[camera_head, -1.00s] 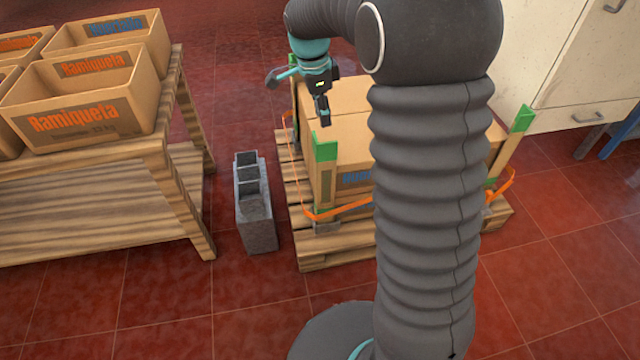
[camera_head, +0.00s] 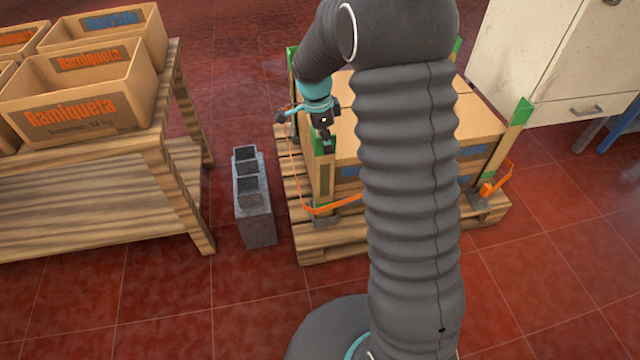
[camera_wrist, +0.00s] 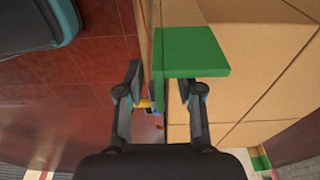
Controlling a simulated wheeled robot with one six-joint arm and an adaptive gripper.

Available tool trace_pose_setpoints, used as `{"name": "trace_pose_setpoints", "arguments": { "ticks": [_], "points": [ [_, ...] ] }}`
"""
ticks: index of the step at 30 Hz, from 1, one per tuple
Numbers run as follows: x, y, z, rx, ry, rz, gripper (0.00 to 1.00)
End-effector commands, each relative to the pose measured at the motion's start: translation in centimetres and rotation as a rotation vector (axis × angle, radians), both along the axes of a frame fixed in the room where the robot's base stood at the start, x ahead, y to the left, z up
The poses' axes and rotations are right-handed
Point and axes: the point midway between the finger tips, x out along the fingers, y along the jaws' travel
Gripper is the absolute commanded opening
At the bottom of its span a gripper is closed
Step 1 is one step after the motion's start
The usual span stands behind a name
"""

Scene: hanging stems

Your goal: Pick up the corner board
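The corner board (camera_head: 326,182) stands upright at the near left corner of a stack of cartons, with a green top end partly hidden by my gripper. In the wrist view its green L-shaped end (camera_wrist: 192,52) is close. My gripper (camera_head: 322,142) is at the top of this board. In the wrist view my gripper (camera_wrist: 160,78) is open, with one finger on each side of one green flange. The fingers look apart from it; I cannot tell about contact. Another green-topped corner board (camera_head: 520,112) stands at the right corner.
The cartons (camera_head: 345,122) sit on a wooden pallet (camera_head: 330,245), with an orange strap (camera_head: 340,205) around them. A grey hollow block (camera_head: 254,205) stands left of the pallet. A wooden table (camera_head: 130,165) with open boxes is farther left. A white cabinet (camera_head: 550,60) stands right.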

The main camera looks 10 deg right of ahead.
Motion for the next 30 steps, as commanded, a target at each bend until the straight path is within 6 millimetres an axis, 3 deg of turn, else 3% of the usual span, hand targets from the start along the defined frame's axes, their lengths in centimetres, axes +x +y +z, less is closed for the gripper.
{"name": "trace_pose_setpoints", "arguments": {
  "ticks": [6,14,19,30],
  "points": [
    [-0.1,-0.3,-2.4,0.000,0.001,-0.001,0.36],
    [-0.1,-0.3,-2.6,0.000,-0.001,-0.001,0.36],
    [-0.1,-0.3,-2.6,0.000,-0.001,-0.001,0.00],
    [-0.1,-0.3,-2.6,0.000,-0.001,-0.001,0.00]
  ]
}}
